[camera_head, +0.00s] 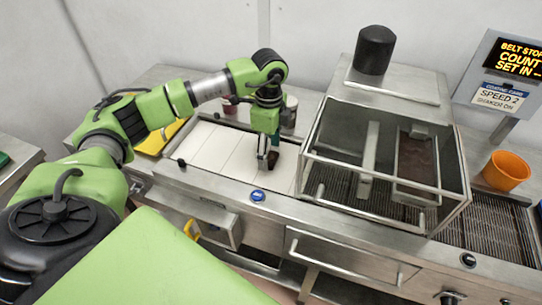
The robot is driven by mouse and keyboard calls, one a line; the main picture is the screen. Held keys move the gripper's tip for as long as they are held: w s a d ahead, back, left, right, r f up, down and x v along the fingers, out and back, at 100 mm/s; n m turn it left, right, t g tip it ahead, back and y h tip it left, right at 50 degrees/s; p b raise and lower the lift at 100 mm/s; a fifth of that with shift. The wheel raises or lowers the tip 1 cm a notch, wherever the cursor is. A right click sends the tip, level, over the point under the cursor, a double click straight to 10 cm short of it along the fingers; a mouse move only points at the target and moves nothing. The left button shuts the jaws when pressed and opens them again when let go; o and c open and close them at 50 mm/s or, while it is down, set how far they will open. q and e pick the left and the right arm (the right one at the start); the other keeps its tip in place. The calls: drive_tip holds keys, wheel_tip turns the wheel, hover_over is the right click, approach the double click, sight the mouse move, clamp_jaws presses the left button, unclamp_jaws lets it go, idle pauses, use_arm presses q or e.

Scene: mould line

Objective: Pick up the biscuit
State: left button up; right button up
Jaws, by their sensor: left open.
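My left arm reaches in from the left over the white belt (235,153). My left gripper (267,158) points down at the belt, just left of the clear-sided machine housing. Its jaws are open. A small dark shape shows at the fingertips; I cannot tell whether it is the biscuit or part of the fingers. No biscuit shows clearly elsewhere on the belt, and the gripper hides part of it. My right gripper is not in view.
The coating machine housing (440,176) stands right of the gripper, with a black cylinder (374,48) on top. An orange cup (506,171) stands at the right. Small cups (290,110) stand behind the belt. A sign (510,62) reads "BELT STOP". The belt's left part is clear.

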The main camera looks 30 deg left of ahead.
use_arm(q)
drive_tip(key=shift+w+f, duration=0.1)
drive_tip(key=shift+f, duration=0.8)
drive_tip(key=c, duration=0.9)
drive_tip(key=shift+o, duration=0.2)
drive_tip(key=shift+r, duration=0.1)
